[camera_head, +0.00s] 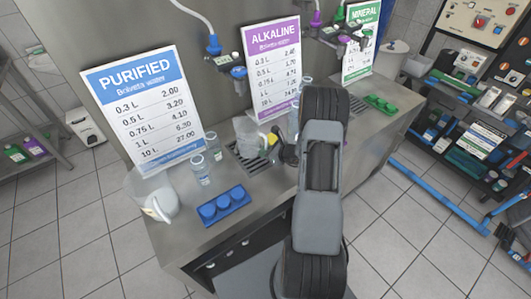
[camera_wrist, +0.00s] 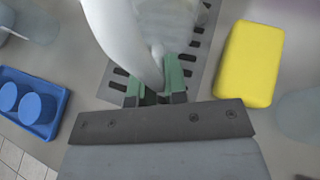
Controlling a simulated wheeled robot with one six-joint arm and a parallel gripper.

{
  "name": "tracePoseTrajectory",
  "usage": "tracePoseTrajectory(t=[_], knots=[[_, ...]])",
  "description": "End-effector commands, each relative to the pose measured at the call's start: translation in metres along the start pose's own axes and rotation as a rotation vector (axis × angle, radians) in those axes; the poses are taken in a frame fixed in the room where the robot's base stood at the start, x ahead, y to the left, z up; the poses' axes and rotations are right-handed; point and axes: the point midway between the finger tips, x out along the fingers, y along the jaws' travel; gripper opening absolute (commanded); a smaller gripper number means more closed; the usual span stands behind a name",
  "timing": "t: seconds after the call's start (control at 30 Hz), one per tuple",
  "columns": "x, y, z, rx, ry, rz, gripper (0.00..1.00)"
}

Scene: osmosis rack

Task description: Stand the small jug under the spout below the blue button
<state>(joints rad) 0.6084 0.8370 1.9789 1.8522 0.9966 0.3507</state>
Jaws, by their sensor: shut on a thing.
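The small jug (camera_head: 246,134) is translucent, with a thick white handle that shows in the wrist view (camera_wrist: 122,38). My gripper (camera_wrist: 158,82) is shut on this handle with its green-padded fingers. In the head view my gripper (camera_head: 276,148) is mostly hidden by my arm. The jug appears upright over the slotted drip grate (camera_head: 262,168); I cannot tell whether it touches it. A blue spout fitting (camera_head: 239,73) is on the wall above and slightly left of the jug. Another blue fitting (camera_head: 214,46) is higher left.
A larger jug (camera_head: 160,203) stands at the counter's left end. Glass jars (camera_head: 201,170) and a blue cap tray (camera_head: 222,206) stand left of the grate. A yellow block (camera_wrist: 249,63) lies right of my gripper. A green tray (camera_head: 380,104) is farther right.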

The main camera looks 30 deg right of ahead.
Motion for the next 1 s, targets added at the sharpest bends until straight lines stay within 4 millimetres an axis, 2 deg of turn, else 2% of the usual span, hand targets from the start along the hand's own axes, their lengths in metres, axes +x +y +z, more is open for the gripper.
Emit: tracePoseTrajectory(t=[0.13,0.6,0.63,0.7,0.9,1.0], knots=[[0.004,0.0,-0.009,0.001,-0.001,-0.001,0.0],[0.007,0.0,-0.014,-0.001,-0.002,-0.001,0.0],[0.007,0.0,-0.014,-0.001,-0.001,-0.001,0.14],[0.006,0.0,-0.013,-0.001,-0.001,-0.001,0.21],[0.006,0.0,-0.013,-0.001,-0.001,-0.001,0.39],[0.006,0.0,-0.013,-0.001,-0.001,-0.001,0.39]])
